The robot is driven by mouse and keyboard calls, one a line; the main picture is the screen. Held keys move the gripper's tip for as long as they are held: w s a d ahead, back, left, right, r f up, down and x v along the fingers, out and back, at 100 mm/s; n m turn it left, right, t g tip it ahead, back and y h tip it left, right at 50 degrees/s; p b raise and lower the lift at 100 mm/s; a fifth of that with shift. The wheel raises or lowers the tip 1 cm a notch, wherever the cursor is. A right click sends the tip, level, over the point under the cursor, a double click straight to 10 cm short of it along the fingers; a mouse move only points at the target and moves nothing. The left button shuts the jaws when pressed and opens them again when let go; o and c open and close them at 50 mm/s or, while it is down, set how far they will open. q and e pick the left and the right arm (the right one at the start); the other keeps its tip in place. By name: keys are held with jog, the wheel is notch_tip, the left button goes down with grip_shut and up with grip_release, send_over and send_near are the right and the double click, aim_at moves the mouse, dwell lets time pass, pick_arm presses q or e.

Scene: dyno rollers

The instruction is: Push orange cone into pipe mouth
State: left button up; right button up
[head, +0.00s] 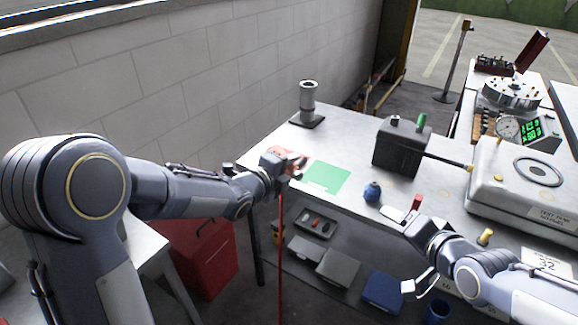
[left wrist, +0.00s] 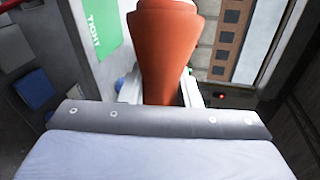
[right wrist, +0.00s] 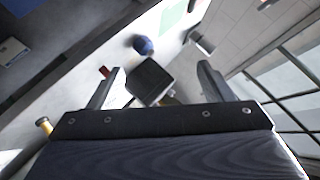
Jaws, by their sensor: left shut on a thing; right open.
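My left gripper (head: 283,168) is shut on an orange cone (left wrist: 165,45), which fills the space between its fingers in the left wrist view. In the head view only a little of the orange (head: 287,153) shows at the gripper, above the table's left edge. A grey upright cylinder (head: 308,98) with a dark top stands on a flat base at the table's back left, apart from the cone; I cannot tell whether it is the pipe. My right gripper (right wrist: 160,70) is open and empty, near the table's front edge.
A green mat (head: 326,177) lies on the table (head: 350,155) right of my left gripper. A black box (head: 398,150), a blue ball-like object (head: 372,191) and a red block (head: 416,202) stand further right. A thin red line (head: 281,240) hangs below my left gripper.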

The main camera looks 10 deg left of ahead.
jog(key=w+a+y, duration=0.3)
jog(key=w+a, duration=0.1)
jog(key=a, duration=0.4)
jog(key=m+t+y, duration=0.1)
jog(key=m+y, duration=0.2)
jog(key=y, duration=0.3)
send_near(296, 174)
jog(key=shift+w+d+f+x, duration=0.1)
jog(key=shift+f+x, duration=0.05)
jog(key=shift+x, duration=1.55)
jog(key=shift+w+d+f+x, duration=0.1)
jog(key=shift+f+x, duration=0.05)
jog(key=shift+x, duration=1.6)
jog(key=shift+w+d+f+x, duration=0.1)
jog(key=shift+f+x, duration=0.05)
jog(key=shift+x, duration=1.55)
jog(key=shift+a, duration=0.1)
jog(key=c, duration=0.7)
jog(key=o, duration=1)
jog(key=v, duration=1.2)
jog(key=shift+s+r, duration=0.1)
